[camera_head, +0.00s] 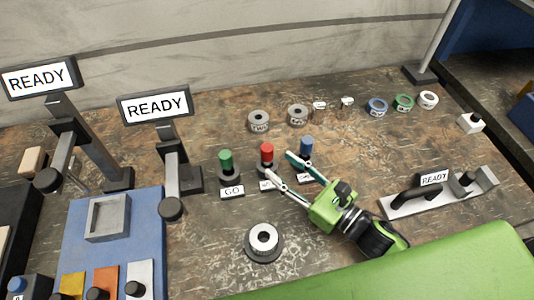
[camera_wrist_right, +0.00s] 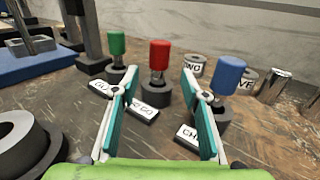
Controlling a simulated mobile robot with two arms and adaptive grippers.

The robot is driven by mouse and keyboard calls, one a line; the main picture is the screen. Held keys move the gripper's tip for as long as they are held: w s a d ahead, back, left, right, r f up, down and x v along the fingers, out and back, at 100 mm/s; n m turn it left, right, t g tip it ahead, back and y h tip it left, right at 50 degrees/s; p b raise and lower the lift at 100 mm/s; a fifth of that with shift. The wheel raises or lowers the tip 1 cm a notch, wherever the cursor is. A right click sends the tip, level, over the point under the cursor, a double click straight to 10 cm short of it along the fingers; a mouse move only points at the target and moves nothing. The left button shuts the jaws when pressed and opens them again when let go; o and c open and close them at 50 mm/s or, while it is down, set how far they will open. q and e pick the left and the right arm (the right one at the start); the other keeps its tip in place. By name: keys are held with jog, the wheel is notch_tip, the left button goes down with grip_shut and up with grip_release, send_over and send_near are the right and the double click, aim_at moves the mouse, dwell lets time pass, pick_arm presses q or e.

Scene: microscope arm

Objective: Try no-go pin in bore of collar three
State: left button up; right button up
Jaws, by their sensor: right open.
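The red-handled no-go pin (camera_head: 267,154) stands upright in a dark holder behind a partly hidden label, which reads NO GO in the right wrist view. My right gripper (camera_head: 279,163) is open, its fingers reaching toward the red pin; in the right wrist view the red handle (camera_wrist_right: 158,57) shows between the open fingertips, a little ahead of them. A pale ring-shaped collar (camera_head: 263,237) sits in a dark round base nearer me, its bore facing up and empty; no number shows on it. My left gripper is not in view.
The green GO pin (camera_head: 226,160) and blue pin (camera_head: 306,146) stand close on either side. Several labelled collars (camera_head: 258,121) line the back. A blue tray (camera_head: 145,235) lies left, a grey fixture (camera_head: 440,195) with a READY sign right.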

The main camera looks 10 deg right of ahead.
aim_at(272, 159)
jog(key=shift+w+a, duration=0.2)
jog(key=shift+w, duration=0.15)
jog(key=shift+w+a+r, duration=0.1)
jog(key=shift+w+a, duration=0.1)
jog(key=shift+w, duration=0.05)
jog(key=p+x, duration=0.1)
jog(key=x, duration=0.2)
jog(key=shift+a+p, duration=0.1)
jog(key=shift+p, duration=0.3)
jog(key=shift+w+a, duration=0.4)
jog(key=shift+w, duration=0.15)
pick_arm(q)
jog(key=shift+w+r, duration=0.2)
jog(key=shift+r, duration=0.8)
pick_arm(e)
grip_shut()
